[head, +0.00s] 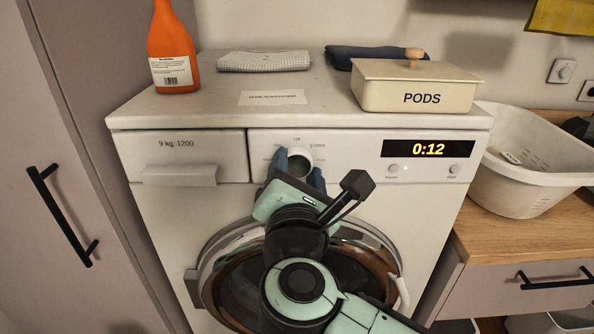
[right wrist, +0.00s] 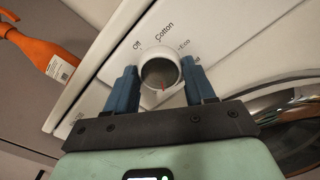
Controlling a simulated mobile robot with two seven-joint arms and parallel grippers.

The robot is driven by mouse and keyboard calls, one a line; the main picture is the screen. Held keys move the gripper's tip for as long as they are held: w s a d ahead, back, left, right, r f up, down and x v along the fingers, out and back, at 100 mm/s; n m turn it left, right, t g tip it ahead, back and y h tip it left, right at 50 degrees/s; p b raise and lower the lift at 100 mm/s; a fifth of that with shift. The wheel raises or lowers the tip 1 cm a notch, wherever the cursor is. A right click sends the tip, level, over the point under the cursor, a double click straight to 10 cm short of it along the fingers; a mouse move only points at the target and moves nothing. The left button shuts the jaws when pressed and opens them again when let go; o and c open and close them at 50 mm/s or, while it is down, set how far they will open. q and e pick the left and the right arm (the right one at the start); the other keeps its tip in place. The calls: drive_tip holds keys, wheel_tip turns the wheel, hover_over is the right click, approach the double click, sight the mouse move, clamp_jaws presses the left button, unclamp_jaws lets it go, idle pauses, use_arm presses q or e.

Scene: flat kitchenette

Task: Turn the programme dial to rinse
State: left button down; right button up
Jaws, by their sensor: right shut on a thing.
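The washing machine's programme dial (head: 298,161) is a round pale knob at the top middle of the front panel. My right gripper (head: 299,170) is shut on the dial, a blue finger on either side. The right wrist view shows the dial (right wrist: 161,73) between the fingers, with a red mark on its rim, on the side towards my palm. "Off", "Cotton" and "Eco" read around its far side; the labels nearer my palm are hidden or cut off, and I see no "rinse". My left gripper is not in view.
The lit display (head: 429,149) reads 0:12, with two small buttons below it. An orange bottle (head: 172,50), folded cloths and a PODS box (head: 415,87) stand on the machine. A white basin (head: 530,175) is at the right; a tall cabinet (head: 60,150) stands left.

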drive_tip(key=m, duration=0.5)
drive_tip(key=shift+m, duration=0.3)
drive_tip(key=m, duration=0.3)
drive_tip(key=shift+w+m, duration=0.1)
drive_tip(key=shift+m, duration=1.2)
drive_tip(key=o, duration=1)
drive_tip(key=shift+o, duration=0.2)
drive_tip(key=shift+s, duration=0.25)
